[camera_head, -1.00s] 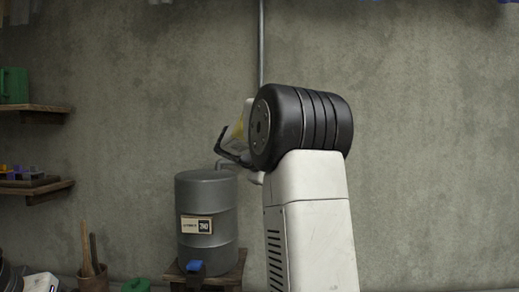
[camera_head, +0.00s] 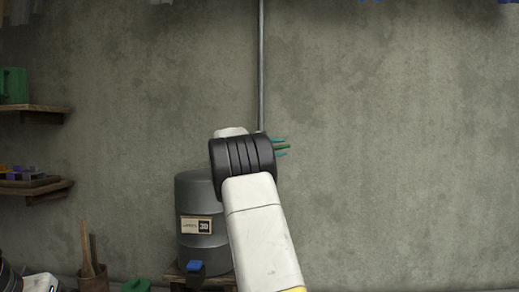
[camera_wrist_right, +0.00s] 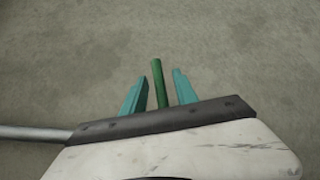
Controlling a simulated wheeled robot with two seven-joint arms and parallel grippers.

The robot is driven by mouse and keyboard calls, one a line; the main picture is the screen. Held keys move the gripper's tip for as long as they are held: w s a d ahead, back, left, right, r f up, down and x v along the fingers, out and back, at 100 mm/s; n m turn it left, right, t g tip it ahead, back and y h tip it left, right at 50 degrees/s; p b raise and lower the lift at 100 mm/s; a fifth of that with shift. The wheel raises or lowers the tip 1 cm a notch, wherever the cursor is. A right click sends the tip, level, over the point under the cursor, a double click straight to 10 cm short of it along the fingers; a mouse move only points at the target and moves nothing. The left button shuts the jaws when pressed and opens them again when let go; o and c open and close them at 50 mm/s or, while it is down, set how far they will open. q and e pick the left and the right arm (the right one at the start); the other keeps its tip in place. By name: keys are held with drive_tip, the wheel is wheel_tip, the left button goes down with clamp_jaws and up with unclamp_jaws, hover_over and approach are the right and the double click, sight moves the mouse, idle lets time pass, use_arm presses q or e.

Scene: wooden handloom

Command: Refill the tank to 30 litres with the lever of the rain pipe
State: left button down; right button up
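The grey tank (camera_head: 203,243) stands at lower left of centre in the head view. The small counter on its label (camera_head: 204,226) appears to read 30. The rain pipe (camera_head: 261,60) runs down the wall behind my right wrist; its lower end is hidden. My right gripper (camera_head: 280,147) is mostly hidden behind my wrist, its teal fingertips showing on the right. In the right wrist view the green lever (camera_wrist_right: 160,83) stands between the two teal fingers of my gripper (camera_wrist_right: 158,90), with a visible gap on each side. My left gripper is out of view.
The tank sits on a wooden stand (camera_head: 172,272) with a blue tap (camera_head: 195,266) at its front. Wall shelves (camera_head: 35,190) and a pot with sticks (camera_head: 92,279) are at the left. The wall to the right is clear.

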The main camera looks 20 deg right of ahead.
drive_tip(key=shift+w+d, duration=0.1)
drive_tip(key=shift+d, duration=0.15)
clamp_jaws()
idle(1.4)
